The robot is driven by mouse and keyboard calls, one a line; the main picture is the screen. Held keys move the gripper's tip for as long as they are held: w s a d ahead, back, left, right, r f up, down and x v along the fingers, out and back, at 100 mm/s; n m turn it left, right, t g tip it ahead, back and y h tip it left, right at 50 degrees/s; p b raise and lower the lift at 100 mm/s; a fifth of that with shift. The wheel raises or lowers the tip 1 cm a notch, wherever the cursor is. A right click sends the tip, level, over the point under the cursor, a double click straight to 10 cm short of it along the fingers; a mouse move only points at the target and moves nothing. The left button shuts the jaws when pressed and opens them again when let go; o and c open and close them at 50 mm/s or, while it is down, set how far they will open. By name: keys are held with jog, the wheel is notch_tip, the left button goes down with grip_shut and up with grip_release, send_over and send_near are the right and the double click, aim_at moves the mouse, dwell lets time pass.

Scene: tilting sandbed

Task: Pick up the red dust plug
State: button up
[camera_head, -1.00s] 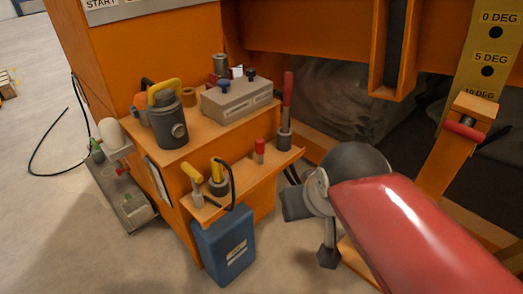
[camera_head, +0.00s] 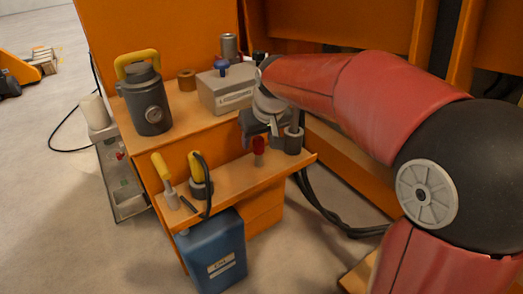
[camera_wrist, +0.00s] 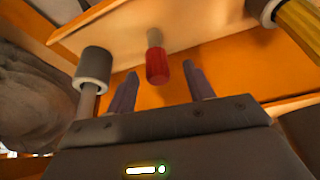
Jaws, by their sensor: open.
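The red dust plug (camera_head: 258,152) stands upright on the lower wooden shelf, its red part on top and a pale part below. In the wrist view the plug (camera_wrist: 157,67) lies ahead of the fingers, close to the middle of the gap between them. My gripper (camera_head: 262,127) is just above and behind the plug in the head view, partly hidden by my arm. In the wrist view my gripper (camera_wrist: 163,77) is open, with two dark fingers apart and nothing held. Contact with the plug cannot be made out.
A grey cup (camera_head: 294,139) stands close right of the plug. A yellow-topped connector (camera_head: 199,180) with a black cable and a yellow-handled piece (camera_head: 165,180) stand to its left. A grey box (camera_head: 224,92) and a grey canister (camera_head: 147,104) sit on the upper shelf.

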aim_at(257, 148)
jog(key=b+x, duration=0.1)
jog(key=x, duration=0.4)
jog(key=shift+w+d+f, duration=0.1)
jog(key=shift+w+f, duration=0.1)
jog(key=c, duration=1)
